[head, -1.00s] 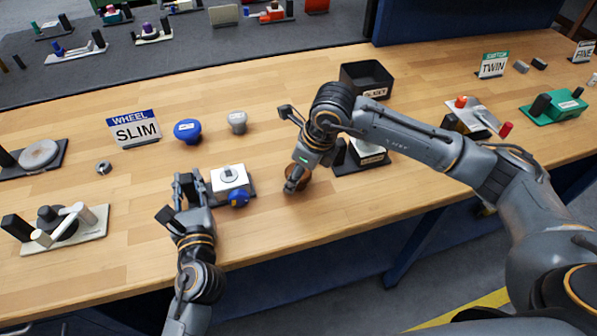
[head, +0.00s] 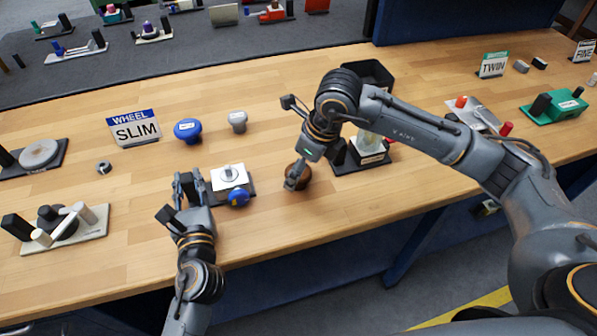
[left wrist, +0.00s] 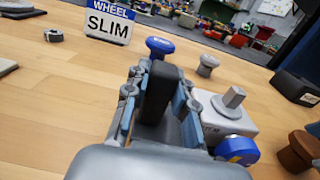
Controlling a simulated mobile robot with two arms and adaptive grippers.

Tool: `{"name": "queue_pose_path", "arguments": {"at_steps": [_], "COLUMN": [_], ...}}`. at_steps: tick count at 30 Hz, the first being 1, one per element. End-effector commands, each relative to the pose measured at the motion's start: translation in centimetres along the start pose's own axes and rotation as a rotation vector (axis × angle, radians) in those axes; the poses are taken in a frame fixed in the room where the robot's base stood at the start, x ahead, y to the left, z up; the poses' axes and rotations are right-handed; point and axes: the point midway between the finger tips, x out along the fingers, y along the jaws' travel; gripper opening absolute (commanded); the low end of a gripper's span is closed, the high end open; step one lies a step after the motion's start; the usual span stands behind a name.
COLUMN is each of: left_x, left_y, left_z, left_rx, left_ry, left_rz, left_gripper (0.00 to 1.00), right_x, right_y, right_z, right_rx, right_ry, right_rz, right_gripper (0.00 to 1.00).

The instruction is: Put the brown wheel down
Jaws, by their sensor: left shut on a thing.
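The brown wheel (head: 301,176) is at or close to the tabletop, right of the white valve unit (head: 229,178); whether it rests there is unclear. It also shows at the right edge of the left wrist view (left wrist: 296,152). My left gripper (head: 186,184) is shut on the black block (left wrist: 158,95) at the unit's left. The unit has a bare grey stem (left wrist: 233,97) on top and a blue knob (left wrist: 238,150) in front.
A blue wheel (head: 187,130) and a grey wheel (head: 237,121) stand behind the unit, near the SLIM sign (head: 135,130). A black bin (head: 367,76) and another valve unit (head: 369,150) are right of the brown wheel. Table front between the arms is clear.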

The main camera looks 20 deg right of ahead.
Motion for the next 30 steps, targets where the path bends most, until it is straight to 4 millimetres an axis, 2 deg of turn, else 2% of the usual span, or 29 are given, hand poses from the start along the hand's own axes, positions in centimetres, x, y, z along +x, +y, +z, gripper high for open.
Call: {"name": "queue_pose_path", "arguments": {"at_steps": [1, 6, 12, 18, 25, 26, 29, 30], "left_x": [0.0, 0.0, 0.0, 0.0, 0.0, 0.0, 0.0, 0.0], "left_y": [0.0, 0.0, 0.0, 0.0, 0.0, 0.0, 0.0, 0.0], "left_z": [0.2, 0.2, 0.2, 0.2, 0.2, 0.2, 0.2, 0.1], "left_rx": [-0.002, -0.002, -0.002, -0.002, -0.002, -0.002, -0.002, -0.002], "left_ry": [-0.003, -0.003, -0.003, -0.003, -0.003, -0.003, -0.003, -0.003], "left_rz": [-0.001, -0.001, -0.001, -0.001, -0.001, -0.001, 0.0, 0.0], "left_gripper": [0.0, 0.0, 0.0, 0.0, 0.0, 0.29, 0.49, 0.51], "right_x": [-1.3, -5.1, -8.3, -9.5, -9.6, -9.6, -9.6, -9.6], "right_y": [-0.2, -0.1, -0.1, -0.1, 0.0, 0.0, 0.0, 0.0], "right_z": [0.1, 0.1, 0.0, 0.0, 0.0, 0.0, 0.0, 0.0], "right_rx": [-0.001, 0.0, 0.0, 0.0, 0.0, 0.0, 0.0, 0.0], "right_ry": [-0.004, -0.003, -0.001, 0.0, 0.0, 0.0, 0.0, 0.0], "right_rz": [-0.006, -0.005, -0.003, -0.002, -0.002, -0.002, -0.001, -0.001], "right_gripper": [0.78, 0.78, 0.78, 0.78, 0.78, 0.78, 0.78, 0.78]}}
